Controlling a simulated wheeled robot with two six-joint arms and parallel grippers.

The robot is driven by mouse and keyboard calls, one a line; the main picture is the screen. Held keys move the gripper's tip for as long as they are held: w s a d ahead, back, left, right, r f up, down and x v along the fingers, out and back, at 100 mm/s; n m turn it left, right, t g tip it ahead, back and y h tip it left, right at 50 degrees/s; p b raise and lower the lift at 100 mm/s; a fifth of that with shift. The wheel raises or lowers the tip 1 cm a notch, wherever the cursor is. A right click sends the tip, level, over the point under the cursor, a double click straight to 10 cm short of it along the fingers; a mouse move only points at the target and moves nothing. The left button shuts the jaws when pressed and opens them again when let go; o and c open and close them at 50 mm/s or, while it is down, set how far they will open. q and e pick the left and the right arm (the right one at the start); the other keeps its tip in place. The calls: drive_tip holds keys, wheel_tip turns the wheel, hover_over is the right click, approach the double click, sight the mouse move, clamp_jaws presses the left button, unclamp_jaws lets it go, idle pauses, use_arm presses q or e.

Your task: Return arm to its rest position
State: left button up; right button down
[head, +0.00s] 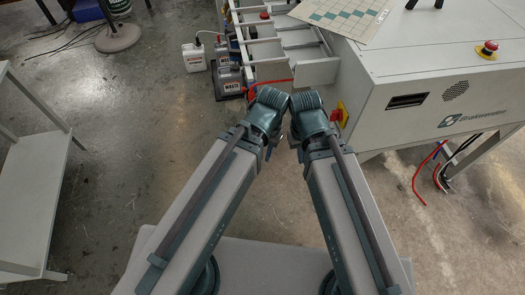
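My two arms come up from the bottom of the head view and lean towards each other, their far joints close together near the middle. My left arm (205,190) ends in a dark teal joint beside the waste containers' side. My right arm (340,195) ends in a similar joint near the machine's left corner. Only small dark parts show below the joints, near my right gripper (298,147); the fingers of both grippers are hidden or too small to make out. I see nothing held.
The large white machine (400,72) with a red stop button (487,48) stands close at the right. A rack (285,45), waste containers (229,80) and a white jug (193,56) are ahead. A grey shelf table (35,180) is at left. Floor between is clear.

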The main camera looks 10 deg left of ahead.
drive_tip(key=shift+r+p, duration=0.8)
idle(0.7)
